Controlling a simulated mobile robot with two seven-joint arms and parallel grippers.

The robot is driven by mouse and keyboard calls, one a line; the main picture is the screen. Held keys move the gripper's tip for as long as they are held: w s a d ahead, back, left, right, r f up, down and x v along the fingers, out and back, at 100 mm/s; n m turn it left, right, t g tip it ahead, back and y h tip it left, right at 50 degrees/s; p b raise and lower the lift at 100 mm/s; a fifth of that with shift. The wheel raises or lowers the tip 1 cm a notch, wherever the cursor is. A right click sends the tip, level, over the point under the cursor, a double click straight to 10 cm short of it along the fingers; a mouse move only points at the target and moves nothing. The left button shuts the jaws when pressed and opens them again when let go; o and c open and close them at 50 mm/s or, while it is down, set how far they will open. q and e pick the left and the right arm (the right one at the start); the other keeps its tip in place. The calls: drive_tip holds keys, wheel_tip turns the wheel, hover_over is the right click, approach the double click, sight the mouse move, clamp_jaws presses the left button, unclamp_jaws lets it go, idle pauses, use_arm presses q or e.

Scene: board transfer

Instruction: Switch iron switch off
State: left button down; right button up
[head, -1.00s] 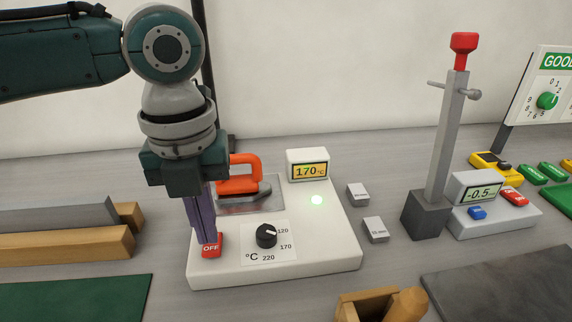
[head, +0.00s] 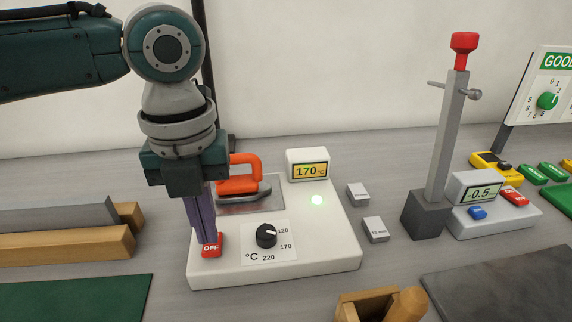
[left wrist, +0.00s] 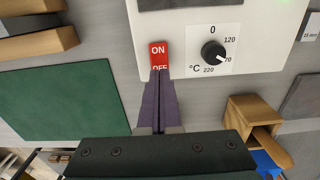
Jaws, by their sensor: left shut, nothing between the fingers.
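The iron switch (head: 211,250) is a red rocker at the front left corner of the white iron station (head: 320,262).
A black temperature knob (head: 266,235) sits right of the switch. Two small grey blocks (head: 375,230) and a grey post with a red top (head: 448,140) stand farther right. Wooden bars (head: 65,245) and a green mat (head: 75,300) lie to the left.

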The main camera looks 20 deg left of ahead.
sight(211, 248)
use_arm(q)
drive_tip(key=shift+f+b, duration=0.55)
drive_tip(key=shift+f, duration=0.4)
idle(0.4)
wheel_tip(211, 248, up, 7)
drive_tip(key=p, duration=0.8)
drive_tip(key=shift+r, duration=0.1)
